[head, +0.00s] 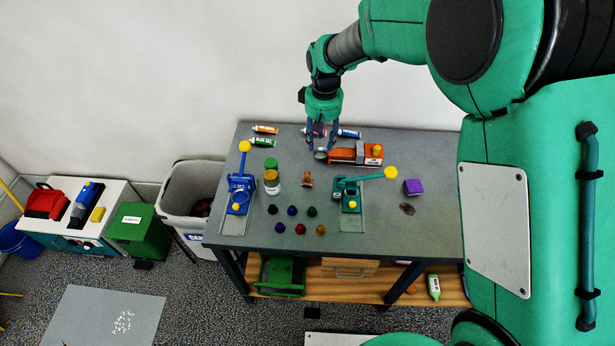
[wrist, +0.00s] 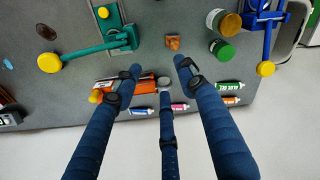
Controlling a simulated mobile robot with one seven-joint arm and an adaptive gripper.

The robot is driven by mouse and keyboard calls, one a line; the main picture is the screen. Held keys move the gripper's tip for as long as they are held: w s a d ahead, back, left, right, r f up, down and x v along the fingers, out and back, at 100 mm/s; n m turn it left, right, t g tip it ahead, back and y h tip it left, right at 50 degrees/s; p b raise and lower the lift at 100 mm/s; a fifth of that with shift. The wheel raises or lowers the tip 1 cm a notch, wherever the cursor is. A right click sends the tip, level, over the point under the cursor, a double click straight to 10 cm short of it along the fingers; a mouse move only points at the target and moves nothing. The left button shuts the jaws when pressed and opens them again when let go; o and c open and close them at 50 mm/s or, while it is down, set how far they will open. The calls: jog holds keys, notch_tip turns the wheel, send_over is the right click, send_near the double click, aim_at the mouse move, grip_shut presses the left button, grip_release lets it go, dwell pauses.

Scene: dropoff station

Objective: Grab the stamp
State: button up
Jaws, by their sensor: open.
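A small orange-brown, knob-shaped object (head: 307,178), which looks like the stamp, stands on the grey table (head: 390,225) near its middle. In the wrist view the same stamp (wrist: 173,42) is beyond the fingertips, clear of them. My gripper (head: 321,147) is open over the back of the table, behind the stamp in the head view. In the wrist view my gripper's (wrist: 160,70) blue fingers are spread, with nothing held between them. A grey round piece (wrist: 164,82) shows at the middle finger's end; I cannot tell whether it belongs to the finger.
An orange tool-like object (head: 345,156) lies close to the right of my fingers. Small tubes (head: 265,129) lie at the back. A blue press (head: 240,185), a green press (head: 350,190), jars (head: 272,182) and several coloured knobs (head: 300,229) surround the stamp. The front right tabletop is mostly clear.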

jog(key=n, duration=0.1)
send_over(307, 173)
notch_tip(307, 173, down, 8)
jog(key=shift+r+g, duration=0.2)
jog(key=shift+g, duration=0.2)
jog(key=shift+f, duration=0.1)
jog(key=shift+f, duration=4.2)
jog(key=shift+f+b, duration=0.35)
jog(key=shift+f, duration=2.3)
jog(key=shift+c, duration=0.2)
grip_shut()
